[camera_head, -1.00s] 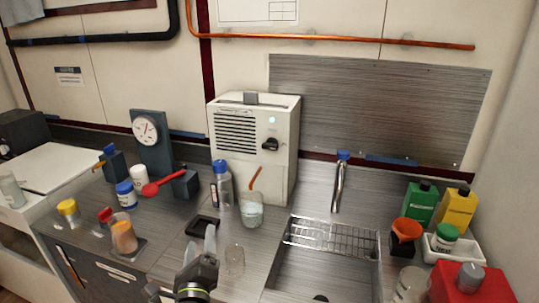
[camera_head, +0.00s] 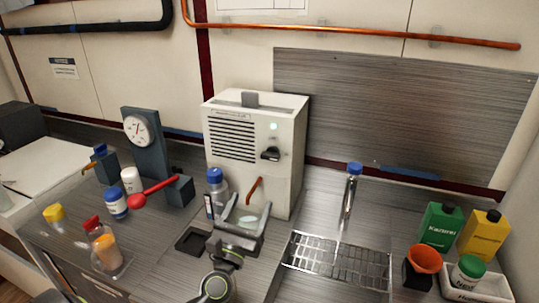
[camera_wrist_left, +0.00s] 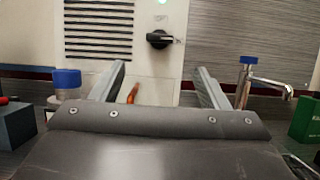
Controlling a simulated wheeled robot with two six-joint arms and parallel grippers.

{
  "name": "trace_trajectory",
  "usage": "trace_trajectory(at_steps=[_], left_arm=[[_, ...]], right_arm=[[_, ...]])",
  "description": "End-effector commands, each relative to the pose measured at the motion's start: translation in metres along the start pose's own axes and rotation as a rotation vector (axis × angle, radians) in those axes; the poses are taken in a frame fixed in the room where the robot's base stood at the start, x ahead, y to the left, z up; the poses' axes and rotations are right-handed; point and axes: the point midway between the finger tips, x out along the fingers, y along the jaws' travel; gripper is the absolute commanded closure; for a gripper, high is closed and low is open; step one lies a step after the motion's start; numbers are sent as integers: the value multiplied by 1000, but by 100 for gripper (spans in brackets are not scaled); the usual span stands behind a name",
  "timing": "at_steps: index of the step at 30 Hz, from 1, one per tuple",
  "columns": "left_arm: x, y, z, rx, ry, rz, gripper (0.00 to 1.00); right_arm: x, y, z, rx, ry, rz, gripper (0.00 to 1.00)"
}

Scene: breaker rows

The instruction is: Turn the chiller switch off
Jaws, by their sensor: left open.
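The chiller is a white box (camera_head: 283,170) with a louvred vent, standing at the back of the counter. Its switch is a black rotary knob (camera_head: 270,154) on the front face, below a lit green lamp (camera_head: 273,126). In the left wrist view the knob (camera_wrist_left: 159,39) is seen above and between the fingers, its handle lying about horizontal. My left gripper (camera_head: 246,207) is open and empty, in front of the chiller and below the knob, not touching it. It hides most of the glass beaker. My right gripper is not in view.
A blue-capped bottle (camera_head: 216,190) stands left of my left gripper, close by. An orange stick (camera_head: 254,189) leans up in front of the chiller. The faucet (camera_head: 349,197) and sink rack (camera_head: 335,262) are to the right. A dial gauge (camera_head: 141,131) stands left.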

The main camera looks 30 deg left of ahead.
Motion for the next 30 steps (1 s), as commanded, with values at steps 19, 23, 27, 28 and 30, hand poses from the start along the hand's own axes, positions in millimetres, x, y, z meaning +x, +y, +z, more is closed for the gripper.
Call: trace_trajectory(at_steps=[19,23,27,28,30], left_arm=[[131,0,2,-1,-1,0,31],[142,0,1,-2,0,1,31],[146,0,1,-2,0,1,31],[146,0,1,-2,0,1,31],[146,0,0,-3,0,1,31]], right_arm=[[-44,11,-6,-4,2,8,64],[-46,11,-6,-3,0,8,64],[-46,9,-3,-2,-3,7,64],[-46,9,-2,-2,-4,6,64],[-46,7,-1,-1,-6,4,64]])
